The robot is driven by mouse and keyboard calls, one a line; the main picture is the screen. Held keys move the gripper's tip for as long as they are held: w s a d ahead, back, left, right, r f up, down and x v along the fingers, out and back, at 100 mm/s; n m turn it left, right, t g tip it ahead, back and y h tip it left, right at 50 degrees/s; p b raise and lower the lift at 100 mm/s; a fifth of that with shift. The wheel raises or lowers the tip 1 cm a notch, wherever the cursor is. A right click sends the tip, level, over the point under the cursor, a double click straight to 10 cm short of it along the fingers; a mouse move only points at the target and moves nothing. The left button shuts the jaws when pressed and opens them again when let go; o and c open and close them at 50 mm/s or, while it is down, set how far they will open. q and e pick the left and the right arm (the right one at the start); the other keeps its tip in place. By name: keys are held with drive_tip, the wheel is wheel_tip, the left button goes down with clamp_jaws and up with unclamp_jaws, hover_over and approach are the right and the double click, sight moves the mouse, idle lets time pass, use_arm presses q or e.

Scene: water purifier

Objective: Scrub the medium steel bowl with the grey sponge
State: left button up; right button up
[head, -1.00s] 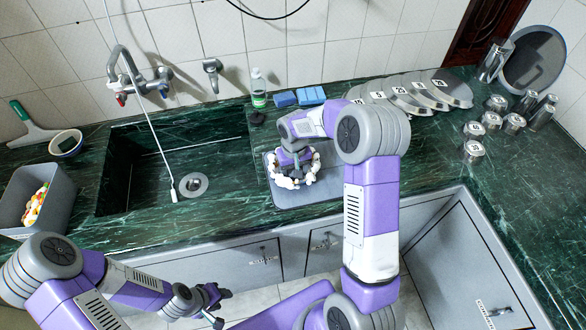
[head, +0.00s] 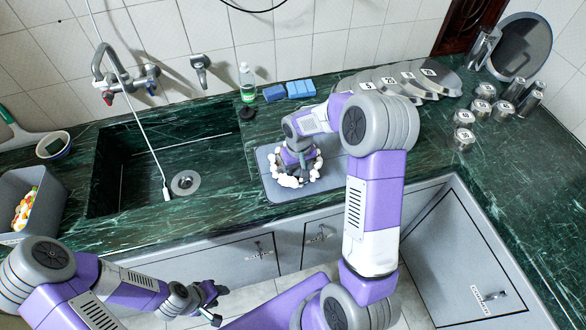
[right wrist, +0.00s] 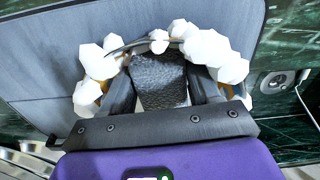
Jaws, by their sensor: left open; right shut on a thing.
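My right gripper (head: 297,160) points down into a ring of white foam on a grey mat (head: 275,190). In the right wrist view its fingers (right wrist: 162,92) are shut on the dark grey sponge (right wrist: 160,78). The medium steel bowl is mostly hidden by white foam lumps; a thin stretch of dark rim (right wrist: 130,46) shows beyond the sponge. The sponge is within the foam ring; its contact with the bowl's inside cannot be seen. My left gripper (head: 212,302) is open and empty, in front of the counter and low.
The sink (head: 150,165) with its tap (head: 125,75) lies left of the mat. A green bottle (head: 247,85) and blue sponges (head: 290,91) stand behind. Steel lids (head: 410,85) and several canisters (head: 485,108) are at right. A grey bin (head: 35,205) stands far left.

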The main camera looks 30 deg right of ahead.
drive_tip(key=shift+w+d, duration=0.15)
drive_tip(key=shift+d, duration=1.3)
drive_tip(key=shift+w+d+p, duration=0.55)
drive_tip(key=shift+w+d, duration=0.2)
drive_tip(key=shift+w, duration=0.35)
drive_tip(key=shift+w+a, duration=0.25)
drive_tip(key=shift+w, duration=1.05)
drive_tip(key=shift+a, duration=0.1)
drive_tip(key=shift+w+a, duration=0.8)
drive_tip(key=shift+a, duration=0.2)
drive_tip(key=shift+a, duration=0.15)
drive_tip(key=shift+s+a, duration=0.25)
drive_tip(key=shift+a, duration=0.9)
drive_tip(key=shift+s+d, duration=0.5)
drive_tip(key=shift+s, duration=0.25)
drive_tip(key=shift+s+d, duration=0.45)
drive_tip(key=shift+s, duration=0.3)
